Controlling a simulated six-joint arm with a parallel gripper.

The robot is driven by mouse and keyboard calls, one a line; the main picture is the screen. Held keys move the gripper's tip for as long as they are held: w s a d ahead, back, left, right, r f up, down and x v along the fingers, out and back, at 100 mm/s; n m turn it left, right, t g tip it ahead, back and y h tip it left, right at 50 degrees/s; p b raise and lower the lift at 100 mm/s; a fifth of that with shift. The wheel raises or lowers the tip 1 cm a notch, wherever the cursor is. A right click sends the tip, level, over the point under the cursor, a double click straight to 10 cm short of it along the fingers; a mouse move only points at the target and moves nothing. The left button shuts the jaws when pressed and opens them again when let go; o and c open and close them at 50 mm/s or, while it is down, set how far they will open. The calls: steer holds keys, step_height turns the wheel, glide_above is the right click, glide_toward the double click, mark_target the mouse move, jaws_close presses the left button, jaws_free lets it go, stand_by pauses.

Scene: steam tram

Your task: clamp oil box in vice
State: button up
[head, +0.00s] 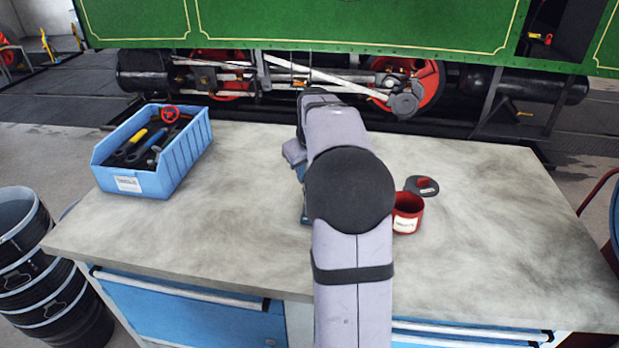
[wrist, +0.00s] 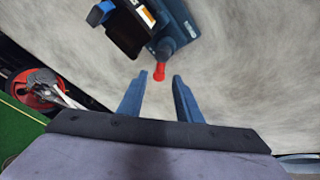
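In the wrist view my gripper (wrist: 158,79) is open, its two blue fingers apart. The red tip of a lever (wrist: 159,72) shows between the fingertips, with gaps to both; its distance in depth is hard to tell. The lever joins a blue vice (wrist: 178,28) on the bench. A dark box (wrist: 126,33), which looks like the oil box, sits between the vice's blue parts; I cannot tell how tightly it is held. A yellow and white label is beside it. In the head view my arm hides most of the vice and the gripper.
The grey workbench (head: 500,240) carries a blue bin (head: 176,170) of tools at left. A red labelled pot (head: 407,214) and a dark lid-like piece with a red knob (head: 424,185) stand right of my arm. The bench's right side is clear. A green tram stands behind.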

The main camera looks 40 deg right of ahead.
steer(key=shift+v, duration=1.15)
steer(key=s+a+f+g+y+p, duration=0.1)
steer(key=s+a+f+p, duration=0.15)
steer(key=s+a, duration=0.65)
steer(key=s+a+f+g+y+p, duration=0.15)
steer(key=s+a+p, duration=0.25)
steer(key=a, duration=0.9)
steer(key=s+a+f+g+p, duration=0.1)
steer(key=s+a+f, duration=0.1)
steer(key=s, duration=0.3)
steer(key=s+a+f+p, duration=0.1)
steer(key=s+a, duration=0.2)
steer(key=s, duration=0.3)
steer(key=shift+s+a+f+n+g, duration=0.25)
steer(key=shift+f+n+g, duration=0.05)
steer(key=shift+f+g, duration=0.1)
steer(key=shift+p, duration=0.3)
steer(key=shift+c, duration=0.3)
